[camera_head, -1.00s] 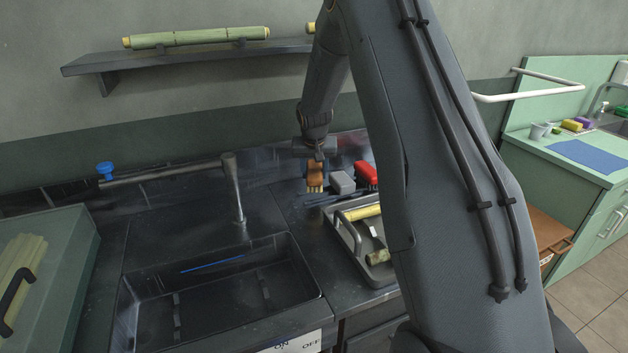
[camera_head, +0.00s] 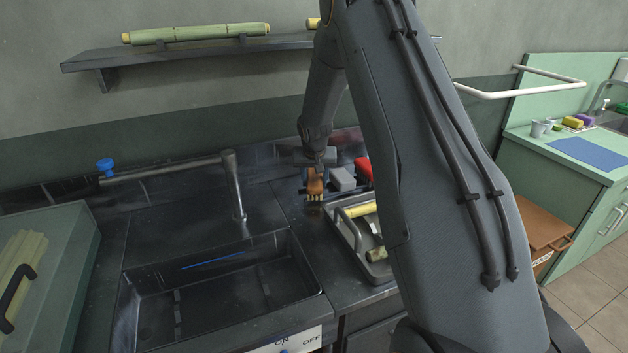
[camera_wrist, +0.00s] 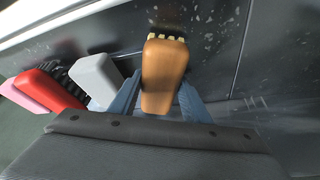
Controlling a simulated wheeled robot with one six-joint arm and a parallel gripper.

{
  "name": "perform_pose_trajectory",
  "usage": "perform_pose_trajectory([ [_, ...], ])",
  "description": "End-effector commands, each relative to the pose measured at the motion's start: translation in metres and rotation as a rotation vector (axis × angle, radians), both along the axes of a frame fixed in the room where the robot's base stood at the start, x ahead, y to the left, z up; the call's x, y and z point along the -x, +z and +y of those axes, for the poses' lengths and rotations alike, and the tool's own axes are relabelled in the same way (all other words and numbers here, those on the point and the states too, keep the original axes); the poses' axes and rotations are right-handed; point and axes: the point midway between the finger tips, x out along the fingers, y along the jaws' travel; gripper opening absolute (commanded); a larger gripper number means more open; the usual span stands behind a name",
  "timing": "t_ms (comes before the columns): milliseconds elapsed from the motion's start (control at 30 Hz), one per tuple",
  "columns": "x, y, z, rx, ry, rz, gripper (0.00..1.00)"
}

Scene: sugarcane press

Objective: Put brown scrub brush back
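The brown scrub brush (camera_head: 315,183) has an orange-brown body and pale bristles. In the head view it is at my gripper's tip, low over the counter behind the tray, bristles downward. In the wrist view the brush (camera_wrist: 164,75) stands between the two blue-grey fingers of my gripper (camera_wrist: 158,98), which is shut on it. Whether the bristles touch the counter I cannot tell. A grey brush (camera_head: 342,179) and a red brush (camera_head: 364,170) stand in a row to its right; the wrist view shows the grey one (camera_wrist: 97,78) and the red one (camera_wrist: 48,88) to its left.
A grey tray (camera_head: 352,236) with cane pieces stands in front of the brushes. A dark sink (camera_head: 215,295) with a tap (camera_head: 233,185) lies to the left. A pink item (camera_wrist: 22,92) is beyond the red brush. A shelf (camera_head: 190,55) with cane hangs above.

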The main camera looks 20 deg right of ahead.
Motion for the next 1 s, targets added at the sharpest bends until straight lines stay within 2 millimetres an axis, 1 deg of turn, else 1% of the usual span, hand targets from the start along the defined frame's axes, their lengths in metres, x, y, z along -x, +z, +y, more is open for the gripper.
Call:
perform_pose_trajectory([
  [33,0.0,0.0,0.0,0.0,0.0,0.0,0.52],
  [100,0.0,0.0,0.0,0.0,0.0,0.0,0.61],
  [367,0.0,0.001,0.0,0.0,0.0,0.0,0.61],
  [467,0.0,0.004,0.0,0.0,0.0,0.0,0.61],
  [667,0.002,0.023,0.001,0.001,0.001,-0.004,0.61],
  [1000,0.024,0.076,0.01,0.001,0.001,-0.004,0.61],
])
